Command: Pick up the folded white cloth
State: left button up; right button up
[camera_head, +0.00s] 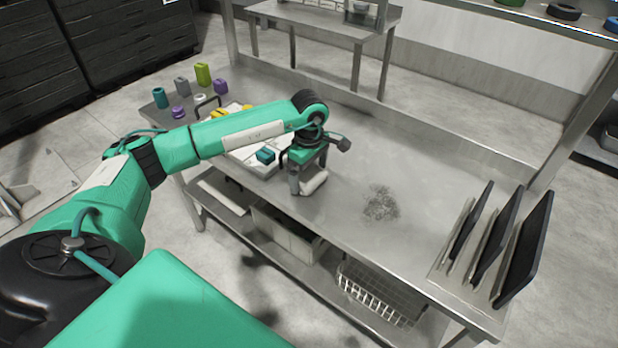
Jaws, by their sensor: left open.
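The folded white cloth (315,183) appears as a small pale roll on the steel table near its front edge. Part of it is hidden by my left gripper (307,177). My left arm reaches in from the left, and its gripper points down over the cloth. The gripper is open, with the cloth at or between its fingers; I cannot tell whether they touch it. My right gripper is not in view.
Several coloured containers, including a green one (203,75), stand at the table's far left. Dark panels stand in a rack (455,262) at right. The middle-right tabletop is mostly clear, with a grey wiry patch (380,204).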

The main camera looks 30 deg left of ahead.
pick_arm(q)
jog(key=shift+f, duration=0.1)
jog(key=shift+c, duration=0.4)
jog(key=c, duration=0.6)
jog(key=shift+c, duration=0.2)
jog(key=shift+r, duration=0.45)
notch_tip(320, 180, up, 12)
jog(key=b, duration=0.1)
notch_tip(320, 180, up, 7)
send_over(309, 175)
jog(key=shift+r, duration=0.1)
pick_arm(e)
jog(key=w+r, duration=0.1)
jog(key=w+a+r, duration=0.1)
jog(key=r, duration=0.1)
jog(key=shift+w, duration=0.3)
